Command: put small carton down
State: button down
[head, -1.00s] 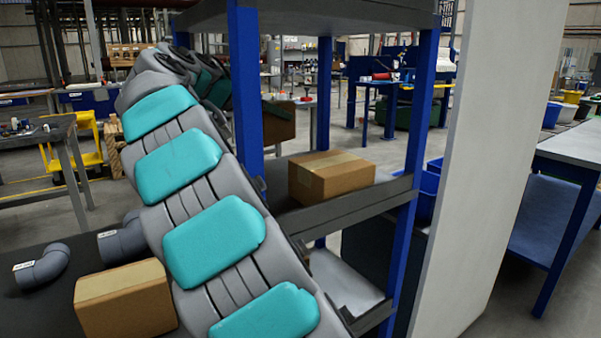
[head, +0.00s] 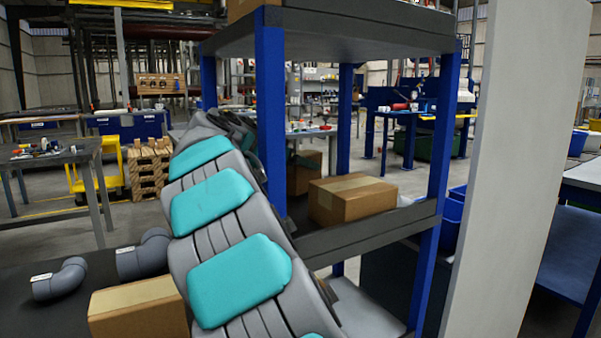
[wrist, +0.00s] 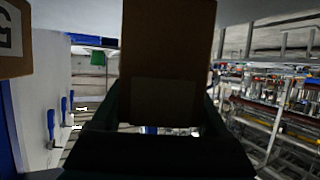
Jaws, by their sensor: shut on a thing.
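The small carton (wrist: 168,60) fills the upper middle of the wrist view, dark and upright between the fingers. My gripper (wrist: 163,110) is shut on it. In the head view a brown carton (head: 304,178) with a dark green finger across it shows just right of the near blue post; it looks like the held one. It appears behind and left of another taped carton (head: 352,200), which rests on the middle shelf (head: 370,236). Whether the held carton touches the shelf cannot be told. My arm hides part of the shelf's left side.
Blue posts (head: 270,110) and an upper shelf (head: 340,32) frame the space. A pale panel (head: 525,150) stands at the right. A carton (head: 140,312) and grey pipe elbows (head: 60,280) lie on the dark surface at lower left. Another carton (wrist: 14,40) shows at the wrist view's left.

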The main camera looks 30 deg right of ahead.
jog(key=shift+f, duration=0.4)
jog(key=shift+f, duration=0.15)
grip_release()
jog(key=shift+r, duration=0.2)
jog(key=shift+s+a, duration=0.1)
jog(key=shift+a, duration=0.15)
jog(key=b+v, duration=0.1)
jog(key=v, duration=1)
jog(key=shift+s+a+r, duration=0.1)
jog(key=shift+a, duration=0.05)
